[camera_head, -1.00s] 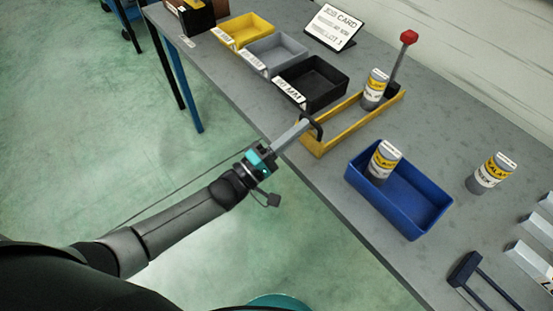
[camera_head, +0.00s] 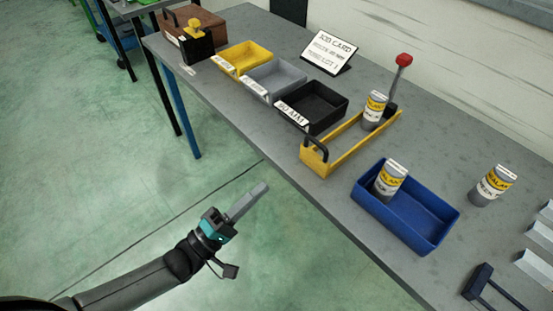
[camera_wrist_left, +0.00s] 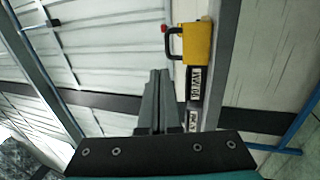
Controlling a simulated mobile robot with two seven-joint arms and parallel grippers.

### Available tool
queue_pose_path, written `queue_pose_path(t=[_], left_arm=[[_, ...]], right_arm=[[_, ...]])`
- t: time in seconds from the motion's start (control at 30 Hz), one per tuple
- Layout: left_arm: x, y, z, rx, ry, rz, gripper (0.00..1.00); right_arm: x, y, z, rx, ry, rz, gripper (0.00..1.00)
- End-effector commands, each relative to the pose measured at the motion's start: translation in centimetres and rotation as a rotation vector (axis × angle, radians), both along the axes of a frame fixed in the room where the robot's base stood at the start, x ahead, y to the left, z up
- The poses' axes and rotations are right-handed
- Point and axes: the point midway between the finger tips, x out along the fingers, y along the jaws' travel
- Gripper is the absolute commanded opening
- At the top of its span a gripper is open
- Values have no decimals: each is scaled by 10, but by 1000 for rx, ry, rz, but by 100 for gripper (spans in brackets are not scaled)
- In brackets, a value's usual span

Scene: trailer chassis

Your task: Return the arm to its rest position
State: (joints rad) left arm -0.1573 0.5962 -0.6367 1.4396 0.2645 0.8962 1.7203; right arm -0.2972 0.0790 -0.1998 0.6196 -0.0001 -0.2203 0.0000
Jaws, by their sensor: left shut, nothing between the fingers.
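My left gripper (camera_head: 250,201) is off the front edge of the table, over the green floor, with its fingers together and nothing between them. In the left wrist view its grey fingers (camera_wrist_left: 156,100) lie side by side. The arm comes in from the lower left of the head view. The nearest thing on the table is a yellow frame (camera_head: 318,163) with a black handle, apart from the gripper. The frame also shows in the left wrist view (camera_wrist_left: 198,44). My right gripper is not in view.
The grey table (camera_head: 290,170) carries yellow (camera_head: 247,58), grey (camera_head: 274,80) and black (camera_head: 313,107) bins, a blue tray (camera_head: 425,235) with a can (camera_head: 390,181) in it, another can (camera_head: 493,186), and a job card (camera_head: 331,51). Open floor surrounds the left arm.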

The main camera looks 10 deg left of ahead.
Motion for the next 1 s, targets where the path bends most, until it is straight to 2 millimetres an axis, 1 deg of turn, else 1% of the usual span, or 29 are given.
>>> queue_pose_path(t=[0.23, 0.27, 0.37, 0.47, 0.53, 0.57, 0.6, 0.67, 0.7, 0.77, 0.8, 0.87, 0.9, 0.97, 1.0], left_arm=[[-1, 1, -2, 6, 2, 3, 0], [0, 2, -4, 14, 3, 9, 0], [3, 5, -24, 102, 17, 56, 0], [8, 15, -65, 289, 49, 140, 0], [7, 26, -105, 468, 89, 197, 0], [5, 31, -123, 550, 110, 217, 0], [0, 38, -148, 660, 140, 234, 0], [-12, 49, -183, 823, 188, 245, 0], [-22, 56, -206, 931, 223, 239, 0], [-42, 66, -241, 1087, 278, 213, 0], [-59, 72, -262, 1188, 316, 182, 0], [-87, 79, -293, 1330, 375, 116, 0], [-108, 83, -312, 1421, 412, 57, 0], [-144, 86, -338, 1541, 467, -48, 0], [-169, 88, -352, 1610, 499, -127, 0]], right_arm=[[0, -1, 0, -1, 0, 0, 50], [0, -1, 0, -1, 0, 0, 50], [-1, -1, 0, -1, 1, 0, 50], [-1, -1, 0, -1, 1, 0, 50], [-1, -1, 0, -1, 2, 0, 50], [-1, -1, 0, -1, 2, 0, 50], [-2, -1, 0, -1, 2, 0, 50], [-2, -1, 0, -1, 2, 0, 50], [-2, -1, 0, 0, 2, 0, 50], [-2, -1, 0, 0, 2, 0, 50], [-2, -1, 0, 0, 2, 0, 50], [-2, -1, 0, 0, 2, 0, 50], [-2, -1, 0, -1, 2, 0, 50], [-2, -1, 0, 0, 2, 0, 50], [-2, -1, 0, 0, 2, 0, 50]])
